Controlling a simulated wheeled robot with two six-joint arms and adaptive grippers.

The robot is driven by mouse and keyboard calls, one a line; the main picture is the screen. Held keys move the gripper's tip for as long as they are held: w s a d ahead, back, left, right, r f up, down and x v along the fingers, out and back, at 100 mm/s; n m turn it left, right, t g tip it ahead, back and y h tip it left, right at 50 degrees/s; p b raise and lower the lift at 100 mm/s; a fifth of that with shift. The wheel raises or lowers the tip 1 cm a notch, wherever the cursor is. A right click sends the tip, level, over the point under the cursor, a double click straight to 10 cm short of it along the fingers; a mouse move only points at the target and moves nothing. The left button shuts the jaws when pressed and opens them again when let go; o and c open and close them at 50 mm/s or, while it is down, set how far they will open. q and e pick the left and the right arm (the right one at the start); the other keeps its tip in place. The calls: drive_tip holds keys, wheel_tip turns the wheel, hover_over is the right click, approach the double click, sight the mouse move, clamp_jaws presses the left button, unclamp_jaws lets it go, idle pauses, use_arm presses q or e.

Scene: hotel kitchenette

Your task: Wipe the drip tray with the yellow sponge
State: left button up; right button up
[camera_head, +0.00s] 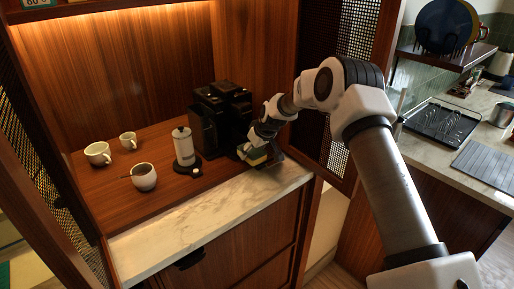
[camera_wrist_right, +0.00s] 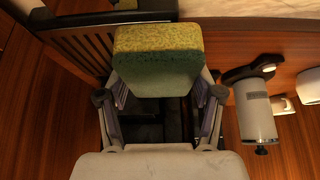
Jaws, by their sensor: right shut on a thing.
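My right gripper (camera_head: 258,146) is shut on the yellow sponge (camera_head: 254,157), in front of the black coffee machine (camera_head: 208,125). In the right wrist view the sponge (camera_wrist_right: 157,56) sits between the two fingers, with a yellow side and a dark green side. A black slatted surface, which looks like the drip tray (camera_wrist_right: 72,42), lies behind and to the left of the sponge there. The sponge and fingers hide part of it. I cannot tell whether the sponge touches it. In the head view the gripper mostly hides the tray. My left gripper is not in view.
A white cylinder on a dark stand (camera_head: 183,148) stands left of the coffee machine. A cup (camera_head: 144,178) and two mugs (camera_head: 98,153) (camera_head: 128,141) stand further left. The marble front strip (camera_head: 205,209) is clear. A wooden cabinet side and mesh door (camera_head: 340,140) are close right.

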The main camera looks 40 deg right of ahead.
wheel_tip(320, 180, up, 6)
drive_tip(key=p, duration=0.4)
drive_tip(key=shift+d, duration=0.15)
drive_tip(key=shift+r+p, duration=0.1)
drive_tip(key=shift+p, duration=0.25)
drive_tip(key=shift+w+r+p, duration=0.1)
drive_tip(key=shift+r+p, duration=0.2)
drive_tip(key=shift+r, duration=0.1)
wheel_tip(320, 180, up, 2)
drive_tip(key=shift+r+p, duration=0.1)
drive_tip(key=shift+p, duration=0.65)
